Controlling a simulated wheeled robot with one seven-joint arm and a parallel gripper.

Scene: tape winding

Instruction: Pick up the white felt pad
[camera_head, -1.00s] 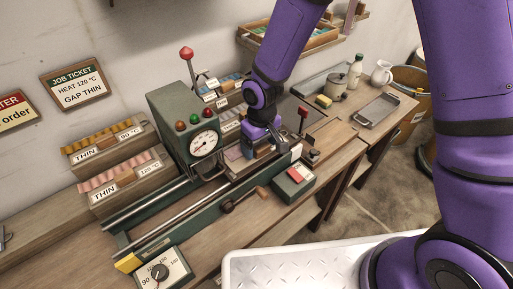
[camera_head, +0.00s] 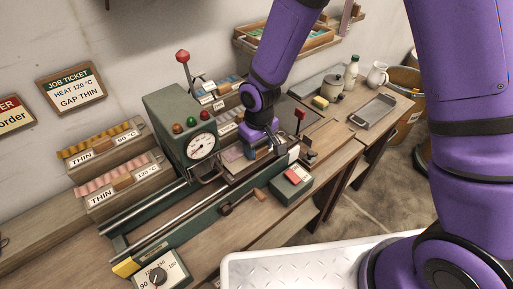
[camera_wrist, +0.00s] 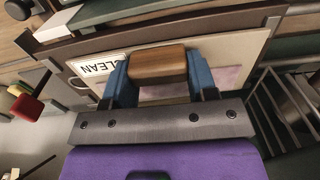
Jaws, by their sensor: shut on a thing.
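My gripper (camera_wrist: 158,80) has its two blue fingers on either side of a brown wooden block (camera_wrist: 158,66) and is shut on it. The block looks like the grip of a pad; any white felt under it is hidden, so I cannot confirm it. I cannot tell whether the block touches the panel. In the head view my gripper (camera_head: 268,148) is low over the bench, right of the green machine; the block is not clear there.
The green machine (camera_head: 168,108) with a dial and a red-topped lever stands close left of my gripper. A red-button box (camera_head: 291,181) is in front. Labelled racks of strips (camera_head: 122,185) are at left. A grey tray (camera_head: 372,110), jar and bottle stand at the back right.

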